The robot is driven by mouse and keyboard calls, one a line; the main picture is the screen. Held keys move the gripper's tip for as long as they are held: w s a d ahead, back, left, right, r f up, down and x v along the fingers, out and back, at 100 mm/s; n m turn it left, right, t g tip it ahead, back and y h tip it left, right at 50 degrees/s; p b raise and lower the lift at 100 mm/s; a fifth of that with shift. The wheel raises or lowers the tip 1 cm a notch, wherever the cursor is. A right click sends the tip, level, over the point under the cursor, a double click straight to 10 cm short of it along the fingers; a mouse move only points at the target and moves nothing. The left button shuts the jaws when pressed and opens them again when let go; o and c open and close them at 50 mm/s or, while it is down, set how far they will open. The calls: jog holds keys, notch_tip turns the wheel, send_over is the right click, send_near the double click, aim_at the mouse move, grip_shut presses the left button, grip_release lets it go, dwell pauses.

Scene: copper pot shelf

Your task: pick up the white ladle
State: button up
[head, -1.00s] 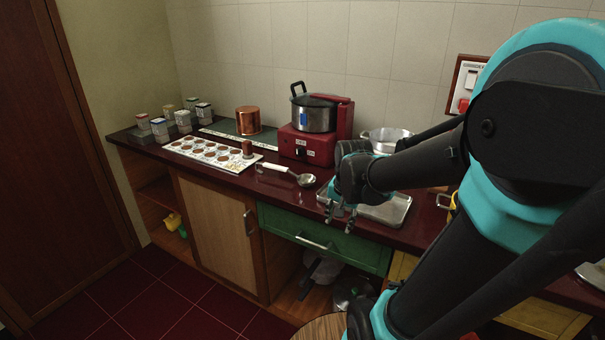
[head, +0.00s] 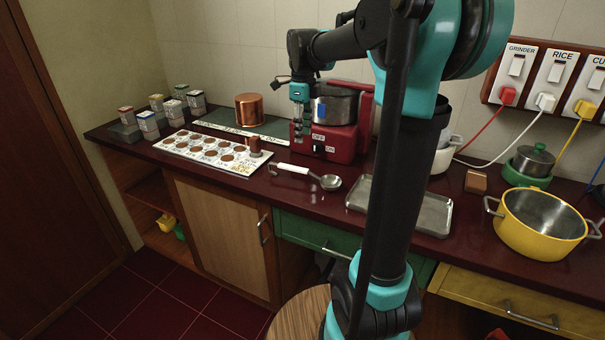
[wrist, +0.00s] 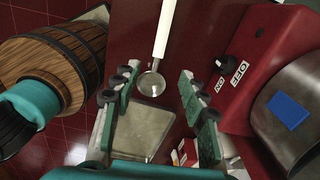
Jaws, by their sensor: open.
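The white ladle (head: 293,168) lies on the dark red counter, its white handle to the left and its metal bowl to the right. In the wrist view, the ladle (wrist: 163,32) has its handle running up the picture and its bowl showing between my fingers. My gripper (head: 302,142) points down in front of the red cooker, above and behind the ladle. In the wrist view my gripper (wrist: 156,78) is open, with nothing held between its fingers. The ladle looks apart from the fingers.
The red cooker (head: 340,143) with a steel pot stands close beside my gripper. A metal tray (head: 433,214) lies to the ladle's right, and a white mould tray (head: 245,168) to its left. A copper pot (head: 249,110) stands behind. A yellow pot (head: 541,238) stands far right.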

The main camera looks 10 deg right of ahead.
aim_at(303, 169)
notch_tip(303, 169, down, 14)
jog(key=shift+f, duration=0.25)
dwell(0.4)
jog(key=shift+c, duration=0.2)
grip_shut()
